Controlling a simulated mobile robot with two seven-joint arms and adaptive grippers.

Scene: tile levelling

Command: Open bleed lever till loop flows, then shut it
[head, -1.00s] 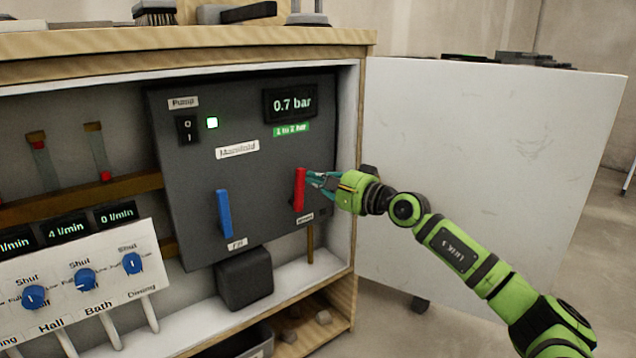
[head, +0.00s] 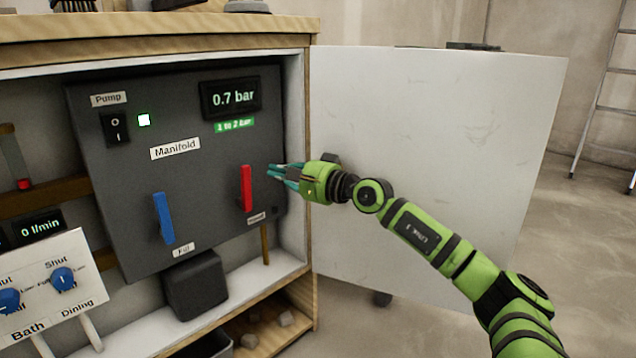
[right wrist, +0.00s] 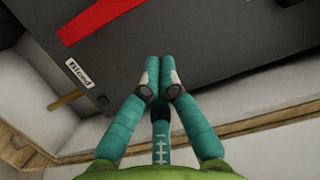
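The red bleed lever (head: 246,188) stands upright on the dark manifold panel (head: 205,185). In the right wrist view the lever (right wrist: 105,18) shows at the upper left, above a small plate reading Bleed (right wrist: 79,72). My right gripper (head: 270,171) is just right of the lever, with a visible gap. In the right wrist view its teal fingertips (right wrist: 161,72) are drawn together with nothing between them. A flow display (head: 38,227) above the Dining knob (head: 62,279) reads 0 l/min. My left gripper is out of view.
The pressure display (head: 231,97) reads 0.7 bar, above a green 1 to 2 bar label. A blue Fill lever (head: 163,218) stands left of the bleed lever. The pump switch (head: 116,127) has a lit lamp beside it. The white cabinet door (head: 440,130) is open behind my right arm.

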